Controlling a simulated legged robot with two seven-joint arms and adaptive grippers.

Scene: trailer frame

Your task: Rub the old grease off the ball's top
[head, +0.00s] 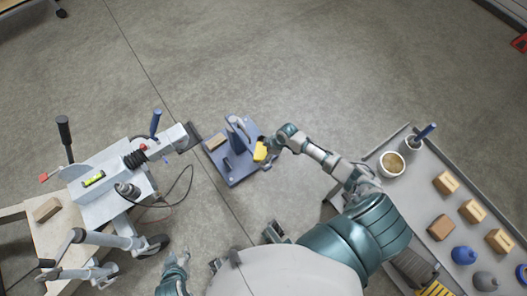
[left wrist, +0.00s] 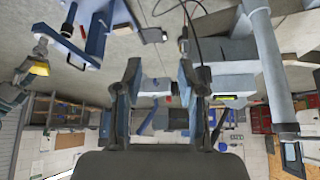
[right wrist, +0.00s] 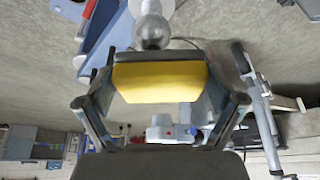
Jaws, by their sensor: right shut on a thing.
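My right gripper (head: 265,148) is shut on a yellow pad (right wrist: 160,82) with a dark backing. The pad is close to the ball; I cannot tell whether they touch. The yellow pad also shows in the head view (head: 260,151) beside the blue stand (head: 240,172), where I cannot make out the ball. My left gripper (left wrist: 160,85) is open and empty, low in the head view (head: 180,260).
A white trailer frame (head: 120,185) with a coupler, cable and green level stands left. A grey table (head: 415,205) at right carries a white cup (head: 391,164), wooden blocks and blue and grey pieces. The floor beyond the stand is clear.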

